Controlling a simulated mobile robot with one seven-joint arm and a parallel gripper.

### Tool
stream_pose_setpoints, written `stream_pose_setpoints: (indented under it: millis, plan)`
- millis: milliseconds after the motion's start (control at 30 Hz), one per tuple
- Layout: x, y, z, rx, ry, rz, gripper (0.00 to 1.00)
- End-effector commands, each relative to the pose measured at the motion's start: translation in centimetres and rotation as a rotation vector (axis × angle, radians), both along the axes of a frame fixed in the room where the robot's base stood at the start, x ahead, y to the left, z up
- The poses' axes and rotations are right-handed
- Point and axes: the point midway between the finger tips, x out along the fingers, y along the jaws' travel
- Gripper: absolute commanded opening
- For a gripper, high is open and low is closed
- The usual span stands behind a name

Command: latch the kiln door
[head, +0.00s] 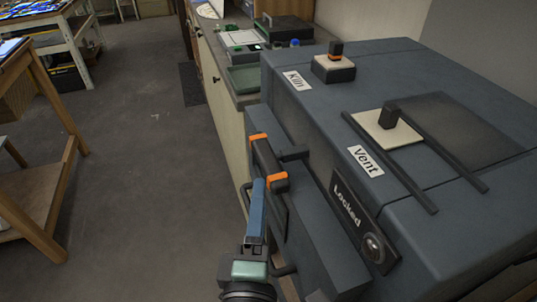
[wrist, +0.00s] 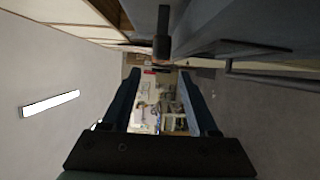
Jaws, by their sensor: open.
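The blue-grey kiln (head: 410,90) fills the right of the head view. On its front side is the door (head: 318,245), whose seam I cannot make out clearly. A black handle with orange bands (head: 266,163) stands out from the front side. A plate marked "Locked" (head: 345,205) with a round grey lamp (head: 374,247) sits on the front's upper edge. My gripper (head: 258,182) is just below and in front of the handle in the head view; whether they touch is unclear. In the wrist view my gripper's fingers (wrist: 158,75) are apart with nothing held between them.
A vent slider knob (head: 389,117) and a knob by the "Kiln" label (head: 335,62) are on the kiln's top. A counter (head: 225,75) with green-and-white equipment stands behind. A wooden table (head: 45,190) is at left. The floor (head: 140,150) between is clear.

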Motion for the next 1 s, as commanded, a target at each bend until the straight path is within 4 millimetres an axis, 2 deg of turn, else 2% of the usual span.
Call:
stream_pose_setpoints:
  millis: [300, 500, 700, 1000]
  plan:
    - [5.9, -0.5, 0.3, 0.001, -0.003, -0.001, 0.6]
    - [8.7, -0.8, 0.2, 0.001, -0.002, -0.002, 0.6]
    - [10.0, -0.8, 0.1, 0.002, -0.001, -0.001, 0.6]
    - [10.1, -0.8, 0.1, 0.002, -0.001, 0.0, 0.6]
